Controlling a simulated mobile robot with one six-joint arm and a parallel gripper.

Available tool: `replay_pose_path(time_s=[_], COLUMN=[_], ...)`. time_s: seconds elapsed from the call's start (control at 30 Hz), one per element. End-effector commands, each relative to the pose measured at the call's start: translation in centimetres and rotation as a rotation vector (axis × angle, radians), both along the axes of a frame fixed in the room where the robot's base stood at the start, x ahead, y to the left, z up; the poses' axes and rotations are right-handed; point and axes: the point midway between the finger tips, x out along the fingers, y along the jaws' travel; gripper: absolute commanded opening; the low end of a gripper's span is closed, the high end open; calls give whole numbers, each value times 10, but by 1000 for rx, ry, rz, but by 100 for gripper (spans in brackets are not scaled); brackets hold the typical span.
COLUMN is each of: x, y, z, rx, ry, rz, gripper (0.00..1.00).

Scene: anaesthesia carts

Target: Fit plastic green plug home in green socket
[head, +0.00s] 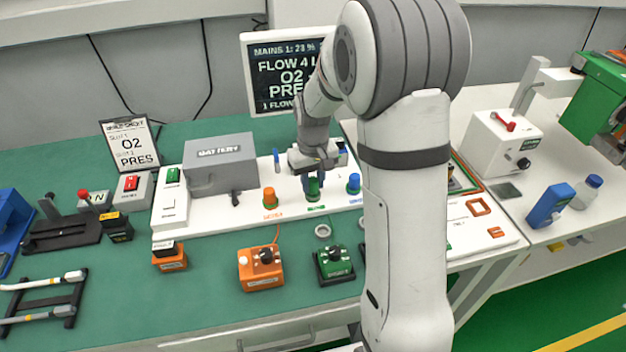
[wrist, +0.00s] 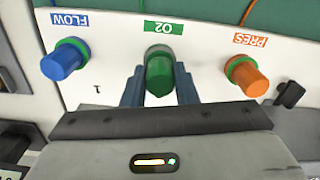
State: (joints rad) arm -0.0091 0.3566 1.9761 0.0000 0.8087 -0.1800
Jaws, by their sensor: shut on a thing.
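The green plug (head: 313,187) stands at the middle position of the white panel, between the blue and orange plugs. My gripper (head: 316,172) is above it and shut on it. In the wrist view the dark fingers of my gripper (wrist: 160,88) lie on either side of the green plug (wrist: 159,76).
A blue plug (head: 354,184) and an orange plug (head: 270,197) stand close on either side. The grey battery box (head: 219,164) is to the left and a monitor (head: 282,76) is behind. Orange (head: 261,270) and green (head: 334,265) knob boxes lie in front.

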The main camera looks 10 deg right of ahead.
Motion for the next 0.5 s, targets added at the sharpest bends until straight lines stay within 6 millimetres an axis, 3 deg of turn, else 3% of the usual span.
replay_pose_path(time_s=[0.43,0.47,0.5], x=[0,0,0], y=[0,0,0], z=[-12,-12,-11], rx=[0,0,0], ry=[1,1,1], rz=[0,0,0], gripper=[4,27,30])
